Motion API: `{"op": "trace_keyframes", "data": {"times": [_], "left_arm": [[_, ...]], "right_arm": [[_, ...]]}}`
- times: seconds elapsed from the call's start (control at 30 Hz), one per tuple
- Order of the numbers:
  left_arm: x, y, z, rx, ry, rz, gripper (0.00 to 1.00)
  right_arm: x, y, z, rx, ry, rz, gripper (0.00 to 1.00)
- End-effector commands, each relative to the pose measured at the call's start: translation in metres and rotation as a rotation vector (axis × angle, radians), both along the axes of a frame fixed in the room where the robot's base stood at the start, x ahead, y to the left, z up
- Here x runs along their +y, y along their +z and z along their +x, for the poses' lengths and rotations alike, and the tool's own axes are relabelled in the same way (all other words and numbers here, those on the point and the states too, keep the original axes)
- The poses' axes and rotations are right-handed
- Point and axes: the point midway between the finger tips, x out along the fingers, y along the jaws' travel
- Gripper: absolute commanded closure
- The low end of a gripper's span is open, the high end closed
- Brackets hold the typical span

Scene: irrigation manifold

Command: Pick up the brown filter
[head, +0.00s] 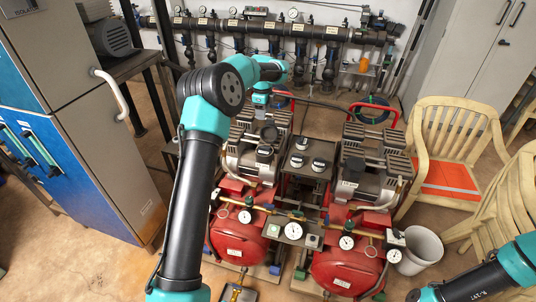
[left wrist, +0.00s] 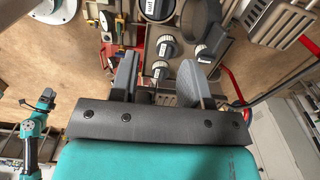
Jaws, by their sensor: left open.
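I cannot make out a clearly brown filter in either view. In the left wrist view, a dark round cup-like part (left wrist: 200,18) stands past the fingers at the top, and its kind is unclear. My left gripper (left wrist: 157,68) is open, its two grey fingers apart, with black-topped knobs showing between and beyond them. In the head view my left arm (head: 196,150) reaches over the left machine, its wrist above the back of it. The fingers are hard to tell from the dark parts below. My right arm (head: 478,281) shows at the bottom right; its gripper is out of the picture.
Two red-tanked compressors (head: 238,236) (head: 345,268) flank a central panel with several knobs (head: 301,143). A pressure gauge (head: 292,230) sits in front. A dark manifold pipe (head: 270,27) runs along the back wall.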

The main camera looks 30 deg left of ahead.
Motion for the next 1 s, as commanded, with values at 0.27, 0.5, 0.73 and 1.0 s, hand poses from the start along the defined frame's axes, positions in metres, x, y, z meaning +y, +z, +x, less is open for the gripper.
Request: {"op": "trace_keyframes", "data": {"times": [0.27, 0.5, 0.73, 1.0], "left_arm": [[-0.001, -0.009, 0.0, 0.003, 0.0, -0.001, 0.57], [0.0, -0.045, -0.001, 0.004, 0.001, -0.002, 0.57], [-0.001, -0.084, 0.0, 0.003, 0.002, -0.002, 0.57], [-0.001, -0.121, 0.0, 0.002, 0.002, -0.001, 0.57]], "right_arm": [[0.0, 0.0, 0.0, 0.0, 0.0, 0.0, 0.07], [0.0, 0.0, 0.0, 0.0, 0.0, 0.0, 0.07], [0.0, 0.0, 0.0, 0.0, 0.0, 0.0, 0.07], [0.0, 0.0, 0.0, 0.0, 0.0, 0.0, 0.07]]}}
